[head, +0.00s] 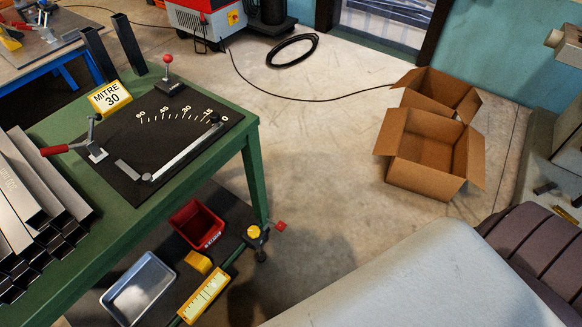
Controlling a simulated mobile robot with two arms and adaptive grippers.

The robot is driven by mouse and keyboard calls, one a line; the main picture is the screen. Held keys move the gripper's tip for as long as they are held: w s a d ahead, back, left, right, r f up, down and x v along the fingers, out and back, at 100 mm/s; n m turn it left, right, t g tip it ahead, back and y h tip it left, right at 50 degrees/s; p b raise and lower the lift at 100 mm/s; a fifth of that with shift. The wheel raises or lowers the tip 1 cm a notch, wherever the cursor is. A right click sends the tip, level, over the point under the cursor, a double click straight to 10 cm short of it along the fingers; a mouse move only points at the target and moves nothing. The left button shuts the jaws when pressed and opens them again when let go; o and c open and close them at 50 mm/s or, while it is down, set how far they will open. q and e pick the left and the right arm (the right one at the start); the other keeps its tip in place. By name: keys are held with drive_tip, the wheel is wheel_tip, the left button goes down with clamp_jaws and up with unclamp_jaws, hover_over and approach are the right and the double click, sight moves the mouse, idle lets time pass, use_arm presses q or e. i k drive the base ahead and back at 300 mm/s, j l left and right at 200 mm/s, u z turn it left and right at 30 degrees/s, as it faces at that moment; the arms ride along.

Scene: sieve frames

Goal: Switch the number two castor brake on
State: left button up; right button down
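Neither of my grippers is in view. No number two marking can be made out on any castor. At the foot of the green table's near right leg is a small black fitting with a yellow top (254,232). A red tab (281,226) sticks out to its right. I cannot tell whether this fitting is a castor with a brake, or how the tab is set.
On the table are a mitre board (165,125), a red-handled clamp (75,149) and metal tubes (35,195). Below lie a red bin (198,224) and a metal tray (138,289). Cardboard boxes (425,150) stand right. The concrete floor (320,165) between is mostly clear.

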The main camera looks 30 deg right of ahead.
sight(280, 227)
drive_tip(key=z, duration=0.75)
